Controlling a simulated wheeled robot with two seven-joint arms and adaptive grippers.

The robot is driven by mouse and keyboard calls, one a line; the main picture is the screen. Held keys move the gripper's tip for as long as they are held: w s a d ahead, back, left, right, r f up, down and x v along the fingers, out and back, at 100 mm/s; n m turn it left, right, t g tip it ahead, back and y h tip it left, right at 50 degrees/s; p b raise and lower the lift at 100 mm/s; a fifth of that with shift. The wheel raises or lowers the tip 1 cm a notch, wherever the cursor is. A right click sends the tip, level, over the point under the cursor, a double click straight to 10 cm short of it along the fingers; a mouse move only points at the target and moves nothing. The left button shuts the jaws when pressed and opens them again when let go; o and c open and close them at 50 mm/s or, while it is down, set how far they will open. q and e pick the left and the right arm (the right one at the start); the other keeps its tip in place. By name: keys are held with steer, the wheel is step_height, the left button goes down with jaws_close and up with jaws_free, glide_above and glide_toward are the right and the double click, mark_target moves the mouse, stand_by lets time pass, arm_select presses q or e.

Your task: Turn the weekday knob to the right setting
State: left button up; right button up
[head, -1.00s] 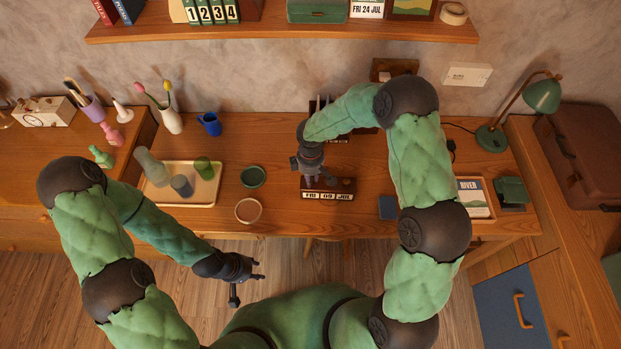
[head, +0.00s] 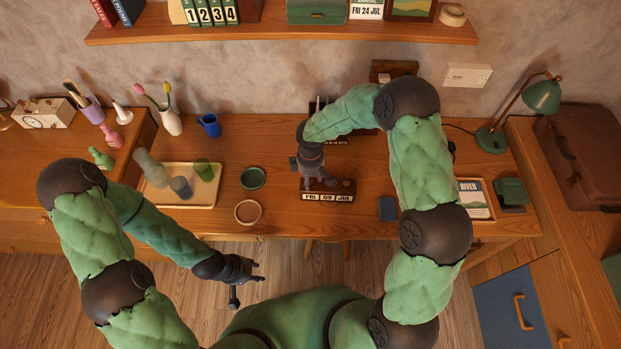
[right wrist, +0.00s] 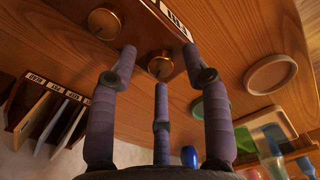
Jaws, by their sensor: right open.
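A dark wooden date block (head: 345,190) stands near the table's front edge, its white strip reading FRI 09 JUL. In the right wrist view, a brass knob (right wrist: 160,65), on the weekday end of the block, lies between the fingertips; another brass knob (right wrist: 104,22) is beside it. My right gripper (head: 319,183) is over the block's left part; in the right wrist view (right wrist: 155,65) its three fingers are spread around the knob, with no clear grip on it. A card on the shelf (head: 367,10) reads FRI 24 JUL. My left gripper (head: 259,271) is empty, fingers apart, in front of the table.
Left of the block are a green round dish (head: 253,178), a pale round dish (head: 248,211) and a tray (head: 207,200) with cups. A blue square item (head: 388,208) lies to the right. Card slots (right wrist: 45,115) stand behind the block.

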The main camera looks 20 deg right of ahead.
step_height(320, 180, up, 12)
steer(key=shift+f, duration=0.2)
stand_by(0.7)
